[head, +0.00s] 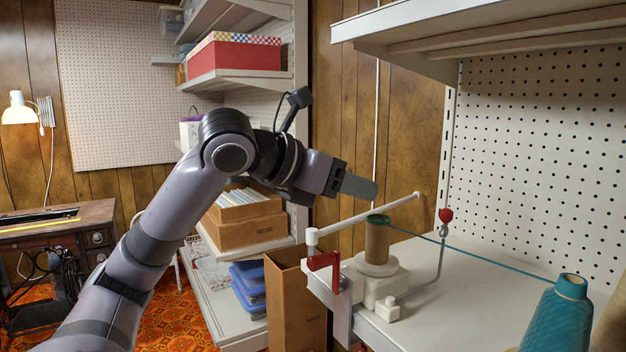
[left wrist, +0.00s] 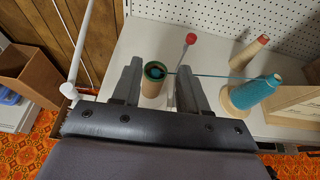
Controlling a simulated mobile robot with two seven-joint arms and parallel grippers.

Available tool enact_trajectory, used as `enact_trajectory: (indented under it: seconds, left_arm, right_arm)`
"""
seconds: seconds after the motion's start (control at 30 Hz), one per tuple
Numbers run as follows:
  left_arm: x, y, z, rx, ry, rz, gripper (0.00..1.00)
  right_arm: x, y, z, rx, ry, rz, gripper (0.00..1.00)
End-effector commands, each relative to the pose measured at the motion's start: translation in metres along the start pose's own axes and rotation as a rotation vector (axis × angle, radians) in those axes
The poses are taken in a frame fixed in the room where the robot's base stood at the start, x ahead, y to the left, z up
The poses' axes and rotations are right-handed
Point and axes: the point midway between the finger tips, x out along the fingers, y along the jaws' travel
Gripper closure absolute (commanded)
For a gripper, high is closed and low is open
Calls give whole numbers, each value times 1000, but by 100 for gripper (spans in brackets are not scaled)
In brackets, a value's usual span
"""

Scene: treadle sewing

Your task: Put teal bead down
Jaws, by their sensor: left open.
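No other bead is clear. My right gripper is not in view.
Teal thread (head: 470,252) runs from the tube top past a red knob (head: 446,215) to a teal cone (head: 556,318). A shelf (head: 480,30) overhangs.

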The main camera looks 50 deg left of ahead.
Motion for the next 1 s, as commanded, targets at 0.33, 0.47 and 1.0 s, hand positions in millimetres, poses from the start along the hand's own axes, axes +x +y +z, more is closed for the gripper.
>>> enact_trajectory:
  seconds: [0.33,0.47,1.0]
  left_arm:
    - [-58,0,0,1,-3,1,57]
    - [-69,0,0,1,-2,1,57]
    - [-72,0,0,1,1,0,57]
  right_arm:
    - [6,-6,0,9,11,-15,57]
    - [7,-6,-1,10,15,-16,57]
    - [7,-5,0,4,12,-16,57]
